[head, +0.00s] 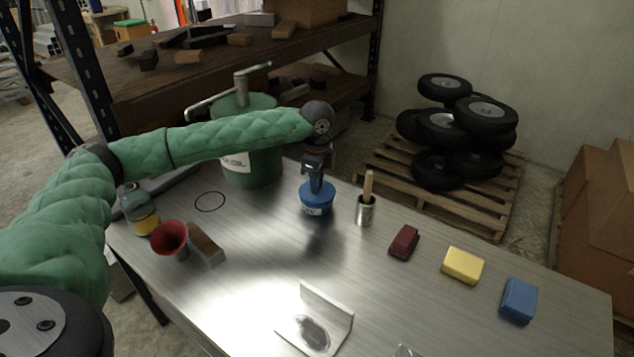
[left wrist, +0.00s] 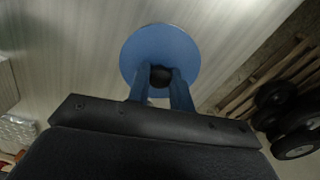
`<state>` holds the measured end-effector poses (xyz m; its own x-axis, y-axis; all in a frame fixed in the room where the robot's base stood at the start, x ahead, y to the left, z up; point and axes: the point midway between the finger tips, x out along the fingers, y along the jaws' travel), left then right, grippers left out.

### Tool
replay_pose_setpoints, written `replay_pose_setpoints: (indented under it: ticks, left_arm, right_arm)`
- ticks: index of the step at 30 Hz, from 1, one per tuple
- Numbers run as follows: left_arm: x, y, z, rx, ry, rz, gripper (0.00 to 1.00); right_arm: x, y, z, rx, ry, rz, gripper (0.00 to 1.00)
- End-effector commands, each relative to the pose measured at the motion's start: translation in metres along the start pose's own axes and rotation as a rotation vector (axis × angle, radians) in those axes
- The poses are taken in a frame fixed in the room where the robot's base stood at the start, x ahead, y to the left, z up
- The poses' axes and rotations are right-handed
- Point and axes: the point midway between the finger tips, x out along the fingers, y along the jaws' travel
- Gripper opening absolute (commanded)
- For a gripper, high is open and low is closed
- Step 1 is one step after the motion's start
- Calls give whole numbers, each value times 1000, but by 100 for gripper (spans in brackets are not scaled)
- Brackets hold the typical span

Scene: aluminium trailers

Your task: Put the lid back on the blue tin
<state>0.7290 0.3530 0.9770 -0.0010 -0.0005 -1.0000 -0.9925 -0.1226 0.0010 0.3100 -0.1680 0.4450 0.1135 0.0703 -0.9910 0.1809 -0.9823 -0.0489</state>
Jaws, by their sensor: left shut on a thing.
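The blue tin (head: 314,210) with a white label stands upright on the metal table, right of the green oil drum. My left gripper (head: 316,180) points down right over the tin. In the left wrist view its two blue fingers (left wrist: 161,88) are shut on the dark knob of the round blue lid (left wrist: 160,45). The lid lies over the tin's top and hides its mouth. I cannot tell whether the lid is fully seated or slightly above the rim. My right gripper is not in view.
Close right stands a metal cup (head: 366,212) with a wooden handle. Further right lie a dark red block (head: 404,241), a yellow block (head: 463,264) and a blue block (head: 519,300). The green drum (head: 250,168) and red funnel (head: 170,240) are left; an angle bracket (head: 328,312) is in front.

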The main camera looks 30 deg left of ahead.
Motion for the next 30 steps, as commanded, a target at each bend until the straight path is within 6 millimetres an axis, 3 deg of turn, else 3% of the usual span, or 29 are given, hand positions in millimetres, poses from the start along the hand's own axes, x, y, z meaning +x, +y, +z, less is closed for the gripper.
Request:
replay_pose_setpoints:
  ticks: [11, 12, 15, 21, 24, 30]
  left_arm:
    - [0, 0, 0, 0, 0, 0, 0]
    - [0, 0, 0, 0, 0, 0, 30]
    - [-1, 0, 0, 0, 0, 0, 47]
    - [0, 0, 0, 0, 0, 0, 47]
    - [0, 0, 0, 0, 0, 0, 67]
    - [-1, 0, 0, 0, 0, 0, 69]
  right_arm:
    - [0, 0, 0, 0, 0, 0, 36]
    - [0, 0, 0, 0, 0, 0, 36]
    - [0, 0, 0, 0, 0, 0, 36]
    - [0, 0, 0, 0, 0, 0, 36]
    - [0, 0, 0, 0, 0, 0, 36]
    - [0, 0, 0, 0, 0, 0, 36]
